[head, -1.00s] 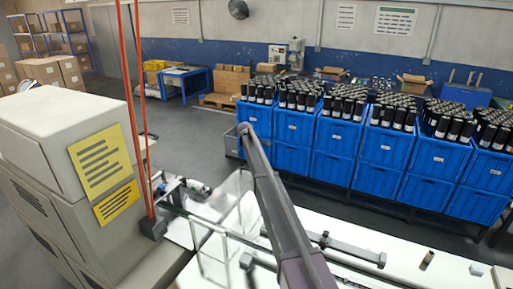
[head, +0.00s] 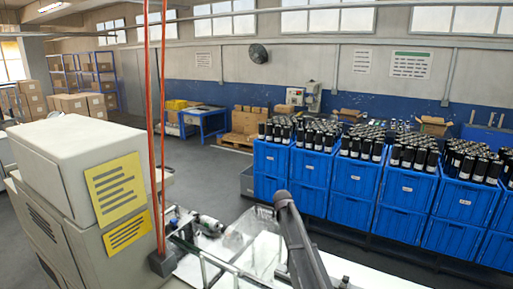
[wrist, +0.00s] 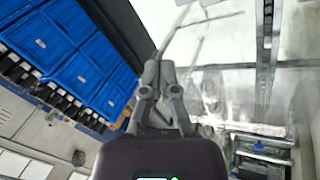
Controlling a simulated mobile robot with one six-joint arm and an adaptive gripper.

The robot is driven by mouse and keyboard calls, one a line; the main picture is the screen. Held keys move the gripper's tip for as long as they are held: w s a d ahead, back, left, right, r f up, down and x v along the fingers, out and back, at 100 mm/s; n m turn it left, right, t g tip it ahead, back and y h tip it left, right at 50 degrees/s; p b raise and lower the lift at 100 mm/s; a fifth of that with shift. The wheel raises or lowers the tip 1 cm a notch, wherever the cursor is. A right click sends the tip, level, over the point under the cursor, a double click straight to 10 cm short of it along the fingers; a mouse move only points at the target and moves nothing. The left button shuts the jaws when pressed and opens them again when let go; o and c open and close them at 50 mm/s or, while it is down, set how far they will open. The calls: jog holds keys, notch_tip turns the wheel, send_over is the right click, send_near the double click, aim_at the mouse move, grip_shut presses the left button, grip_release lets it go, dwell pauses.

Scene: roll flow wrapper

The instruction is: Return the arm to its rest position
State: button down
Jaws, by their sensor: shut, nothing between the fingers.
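My gripper (wrist: 160,75) shows in the wrist view with its two fingers together and nothing between them. It is in the air above the machine, near a clear guard panel and a pale surface. In the head view my arm (head: 298,240) rises from the bottom edge at the middle of the picture. Its upper end is in front of the blue crates. The gripper itself does not show in the head view.
Stacked blue crates (head: 355,178) full of dark cylinders stand in a row on the right. A beige machine cabinet (head: 85,170) with yellow labels and red hanging cords (head: 156,120) is at left. The white machine bed (head: 360,277) lies below. Grey floor (head: 215,165) is open behind.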

jog(key=s+d+f+m+g+y+b, duration=0.1)
jog(key=s+f+m+b, duration=0.1)
jog(key=s, duration=1.1)
jog(key=s+f+m+g+y+b, duration=0.1)
jog(key=s+f+m+b, duration=0.1)
jog(key=s, duration=1.1)
jog(key=s+d+f+m+g+b, duration=0.1)
jog(key=s+f, duration=0.5)
jog(key=s, duration=0.7)
jog(key=shift+s+d+m+g+y+b, duration=0.15)
jog(key=shift+d+m+g+y+b, duration=0.3)
jog(key=shift+m+b, duration=0.7)
